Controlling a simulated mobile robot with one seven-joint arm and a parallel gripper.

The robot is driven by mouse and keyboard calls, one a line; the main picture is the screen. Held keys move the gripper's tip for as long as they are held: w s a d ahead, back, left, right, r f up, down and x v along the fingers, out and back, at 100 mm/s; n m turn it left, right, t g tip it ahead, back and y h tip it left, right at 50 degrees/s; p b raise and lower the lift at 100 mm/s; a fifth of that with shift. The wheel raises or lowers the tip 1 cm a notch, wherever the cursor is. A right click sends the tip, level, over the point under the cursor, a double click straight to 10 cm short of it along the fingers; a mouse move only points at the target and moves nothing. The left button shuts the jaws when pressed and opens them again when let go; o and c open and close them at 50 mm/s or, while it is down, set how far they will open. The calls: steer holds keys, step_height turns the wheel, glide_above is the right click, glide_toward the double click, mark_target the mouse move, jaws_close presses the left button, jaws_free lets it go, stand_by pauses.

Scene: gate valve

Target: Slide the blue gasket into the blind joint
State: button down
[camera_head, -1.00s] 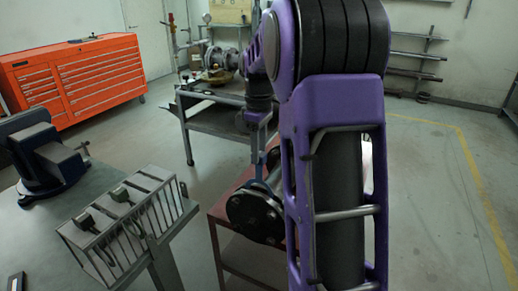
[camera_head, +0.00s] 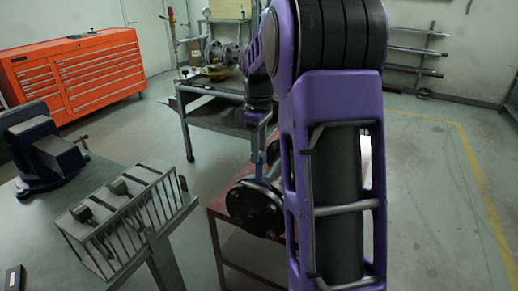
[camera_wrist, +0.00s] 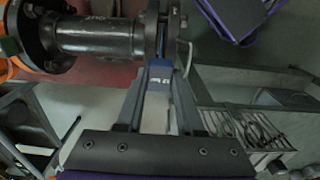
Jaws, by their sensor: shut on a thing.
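My gripper (camera_wrist: 158,72) is shut on the blue gasket's tab (camera_wrist: 160,74) in the wrist view. The blue gasket's thin edge (camera_wrist: 162,40) shows between the flanges of the blind joint (camera_wrist: 174,24) at the end of the black pipe (camera_wrist: 100,37). How deep the ring sits is hidden. In the head view my gripper (camera_head: 262,148) points down above the joint, with a strip of blue gasket (camera_head: 261,162) under it. The round black blind flange (camera_head: 254,208) faces the camera, and my arm covers the right side of the joint.
A red stand (camera_head: 225,213) carries the pipe. A slotted rack (camera_head: 128,215) with hand tools and a blue vise (camera_head: 43,150) are at the left. A grey cart (camera_head: 215,120) with a valve stands behind. Open floor lies at the right.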

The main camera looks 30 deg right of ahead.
steer(key=b, duration=0.2)
glide_above(259, 179)
steer(key=shift+f, duration=3.45)
steer(key=shift+c, duration=2.3)
jaws_free()
steer(key=shift+r, duration=0.1)
step_height(259, 179, up, 17)
steer(key=p, duration=0.3)
steer(key=shift+r, duration=0.1)
